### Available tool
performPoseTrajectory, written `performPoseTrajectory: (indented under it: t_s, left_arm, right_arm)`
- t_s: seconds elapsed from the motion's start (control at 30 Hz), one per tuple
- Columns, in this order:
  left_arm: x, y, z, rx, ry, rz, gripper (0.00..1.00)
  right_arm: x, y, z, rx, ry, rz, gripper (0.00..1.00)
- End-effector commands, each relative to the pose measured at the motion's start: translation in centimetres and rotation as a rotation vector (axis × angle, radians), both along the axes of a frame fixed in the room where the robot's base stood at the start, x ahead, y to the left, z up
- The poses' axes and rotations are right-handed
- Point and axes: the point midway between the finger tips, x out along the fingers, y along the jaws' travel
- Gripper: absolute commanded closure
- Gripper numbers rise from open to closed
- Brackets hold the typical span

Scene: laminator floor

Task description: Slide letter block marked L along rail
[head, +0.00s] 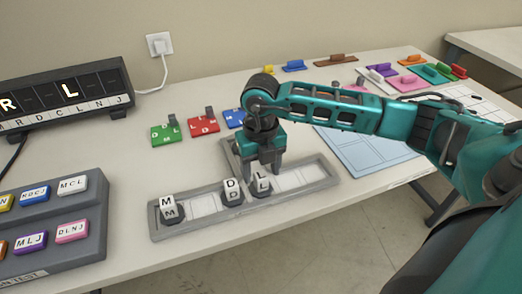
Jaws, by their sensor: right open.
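The grey rail (322,180) is a long shallow tray near the table's front edge, with pale rectangles along its floor. The block marked L (261,185) stands upright in it near the middle. The block marked D (232,191) stands just left of it, and the block marked M (169,208) stands near the left end. My right gripper (262,172) points down over the L block, with its fingers open at the block's sides. Whether the fingers touch the block I cannot tell. My left gripper is not in view.
A black display (62,92) showing R and L stands at the left. A grey panel with lettered buttons (50,225) is in front of it. Green (166,134) and red (203,123) lettered plates lie behind the rail. A pale blue mat (365,150) lies to the right.

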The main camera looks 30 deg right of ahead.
Motion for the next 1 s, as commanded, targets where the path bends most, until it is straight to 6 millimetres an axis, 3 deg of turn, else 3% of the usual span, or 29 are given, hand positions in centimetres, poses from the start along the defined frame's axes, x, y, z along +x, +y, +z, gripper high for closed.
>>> performPoseTrajectory:
  t_s: [0.23, 0.67, 1.0]
  left_arm:
    - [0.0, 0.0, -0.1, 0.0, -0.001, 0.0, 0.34]
    - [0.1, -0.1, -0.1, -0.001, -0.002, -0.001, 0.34]
    - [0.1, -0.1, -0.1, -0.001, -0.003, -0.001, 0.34]
  right_arm:
    - [0.0, 0.0, -3.1, -0.001, 0.001, -0.001, 0.38]
    - [0.0, 0.0, -3.7, 0.0, 0.0, 0.0, 0.39]
    - [0.0, 0.0, -3.6, 0.0, 0.0, -0.001, 0.72]
